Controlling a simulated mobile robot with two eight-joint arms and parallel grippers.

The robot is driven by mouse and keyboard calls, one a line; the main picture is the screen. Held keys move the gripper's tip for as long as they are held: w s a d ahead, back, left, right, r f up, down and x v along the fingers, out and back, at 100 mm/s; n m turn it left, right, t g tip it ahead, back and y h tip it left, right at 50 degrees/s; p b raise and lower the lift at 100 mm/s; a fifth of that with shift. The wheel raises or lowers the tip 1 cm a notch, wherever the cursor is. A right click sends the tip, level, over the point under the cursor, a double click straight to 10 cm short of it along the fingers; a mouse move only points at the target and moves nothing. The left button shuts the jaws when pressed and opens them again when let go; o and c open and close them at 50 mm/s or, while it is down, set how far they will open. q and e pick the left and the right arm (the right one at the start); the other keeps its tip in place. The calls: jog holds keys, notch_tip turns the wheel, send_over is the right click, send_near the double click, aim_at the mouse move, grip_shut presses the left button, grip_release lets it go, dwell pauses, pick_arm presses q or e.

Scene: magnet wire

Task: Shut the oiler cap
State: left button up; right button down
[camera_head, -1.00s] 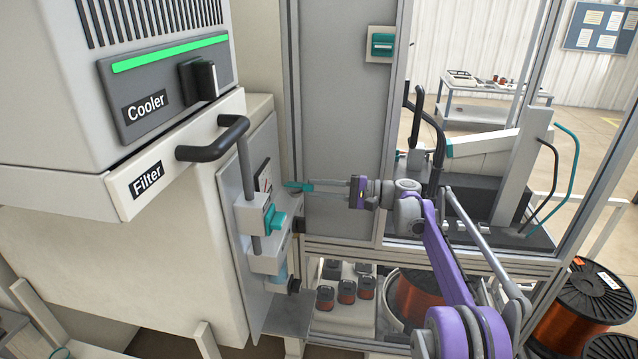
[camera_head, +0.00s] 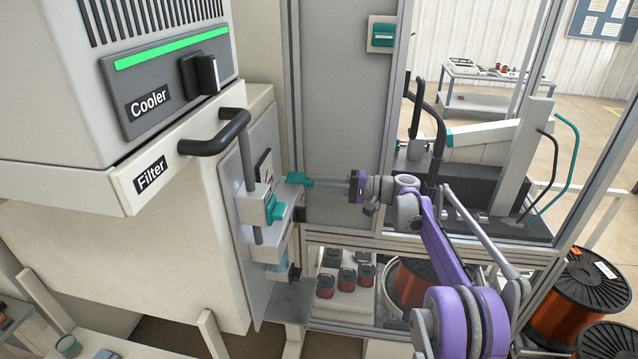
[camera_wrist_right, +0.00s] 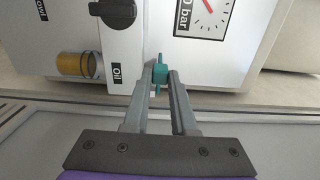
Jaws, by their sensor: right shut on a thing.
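The oiler stands on the side of the grey machine. In the right wrist view its cup of yellow oil (camera_wrist_right: 78,65) shows at the left, near a black "Oil" label (camera_wrist_right: 116,73). A small teal part, which looks like the oiler cap (camera_wrist_right: 159,72), sits beside that label. My right gripper (camera_wrist_right: 160,76) is shut on this teal cap, its two fingertips on either side of it. In the head view the right gripper (camera_head: 318,184) reaches in from the right to the teal cap (camera_head: 298,179). Whether the cap is seated cannot be told. My left gripper is not in view.
A black filter handle (camera_head: 214,137) and a teal clip (camera_head: 275,209) stick out left of my gripper. A pressure gauge (camera_wrist_right: 202,15) is close by. A metal frame post (camera_head: 395,120) stands behind my arm. Copper spools (camera_head: 580,300) stand lower right.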

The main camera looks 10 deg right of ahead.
jog(key=c, duration=0.7)
grip_release()
jog(key=b+v, duration=0.1)
jog(key=v, duration=0.9)
jog(key=shift+s+d, duration=0.1)
jog(key=shift+d, duration=0.3)
jog(key=shift+r, duration=0.1)
